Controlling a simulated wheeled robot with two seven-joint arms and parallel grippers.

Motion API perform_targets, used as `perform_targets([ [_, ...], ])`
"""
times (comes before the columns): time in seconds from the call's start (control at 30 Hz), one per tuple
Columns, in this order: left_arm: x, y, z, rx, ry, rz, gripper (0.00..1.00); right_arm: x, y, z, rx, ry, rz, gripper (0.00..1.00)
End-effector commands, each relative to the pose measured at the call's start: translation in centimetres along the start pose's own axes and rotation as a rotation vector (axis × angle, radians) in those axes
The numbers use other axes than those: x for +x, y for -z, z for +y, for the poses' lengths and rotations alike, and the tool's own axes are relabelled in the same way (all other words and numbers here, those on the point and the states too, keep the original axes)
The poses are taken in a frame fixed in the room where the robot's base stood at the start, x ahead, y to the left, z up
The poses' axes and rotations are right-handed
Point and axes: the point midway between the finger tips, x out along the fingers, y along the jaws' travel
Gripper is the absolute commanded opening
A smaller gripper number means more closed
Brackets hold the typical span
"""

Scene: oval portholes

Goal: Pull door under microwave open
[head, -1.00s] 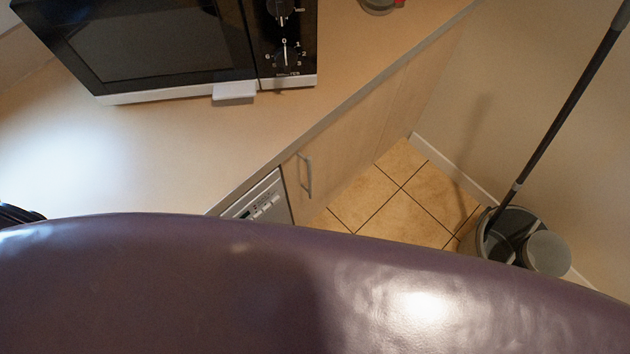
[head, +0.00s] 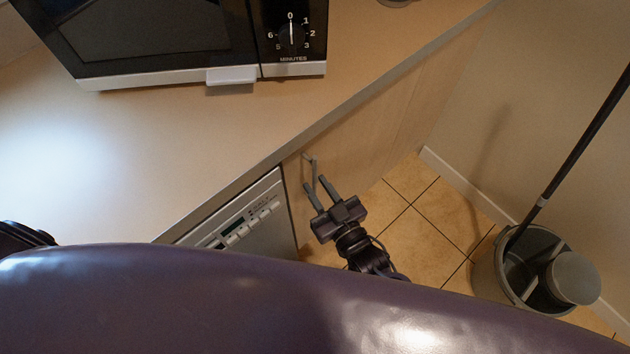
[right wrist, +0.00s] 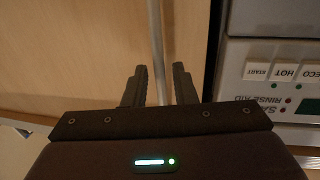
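The wooden cabinet door (head: 345,150) is under the counter, below and to the right of the microwave (head: 180,40), and looks shut. Its thin metal bar handle (head: 313,172) stands out near the door's left edge. My right gripper (head: 320,191) is at the handle with its two fingers apart. Only a dark piece of my left arm (head: 22,238) shows at the left edge; the left gripper is not visible.
A grey mop bucket (head: 520,275) stands on the tiled floor (head: 415,215) at the right. Floor before the door is clear.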

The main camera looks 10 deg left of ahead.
Motion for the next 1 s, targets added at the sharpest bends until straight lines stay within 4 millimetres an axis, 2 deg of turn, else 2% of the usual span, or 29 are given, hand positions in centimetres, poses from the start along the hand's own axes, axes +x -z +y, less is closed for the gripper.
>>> perform_targets([
  [0.17,0.0,0.0,0.0,0.0,0.0,0.0,0.36,1.6,0.0,0.0,-0.001,0.0,-0.001,0.25],
  [0.47,0.0,0.1,0.0,0.0,0.0,0.001,0.36,1.9,-0.1,0.0,0.0,0.0,-0.003,0.25],
  [0.67,0.0,0.1,0.0,0.0,0.0,0.001,0.36,1.9,-0.1,0.0,0.0,0.0,-0.003,0.0],
  [1.0,-0.1,0.1,0.0,0.0,0.0,0.001,0.36,1.8,-0.1,0.0,-0.001,0.003,-0.003,0.0],
])
